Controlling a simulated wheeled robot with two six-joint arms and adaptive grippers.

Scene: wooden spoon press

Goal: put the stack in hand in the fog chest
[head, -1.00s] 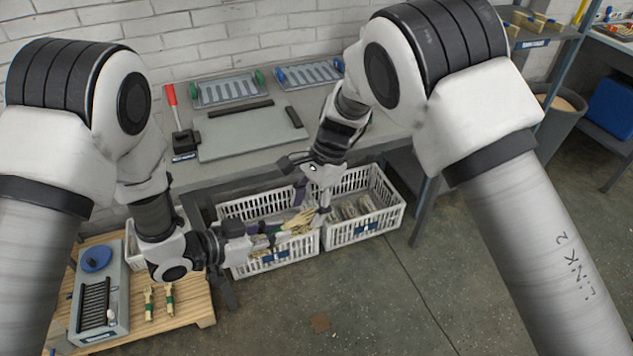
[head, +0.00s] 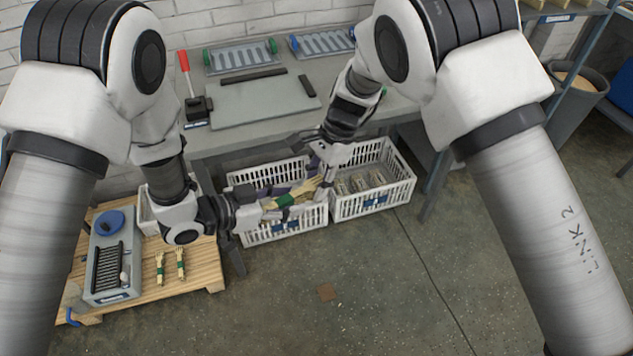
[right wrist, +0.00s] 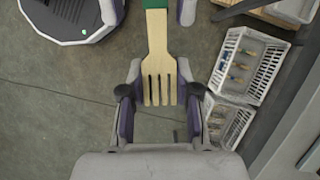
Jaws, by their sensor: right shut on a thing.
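The stack in hand is a bundle of pale wooden forks (head: 309,188) with a green band. My right gripper (head: 322,183) is shut on its fork end; the tines (right wrist: 159,82) show between the fingers in the right wrist view (right wrist: 160,72). My left gripper (head: 263,208) is at the banded end. Its fingers stand apart on either side of the band, apparently open.
A grey workbench (head: 225,140) stands behind the crates, with a red-handled press (head: 192,90) and trays (head: 242,56). A wooden pallet (head: 205,278) at left bears a grey device (head: 112,262) and two bundles (head: 170,267).

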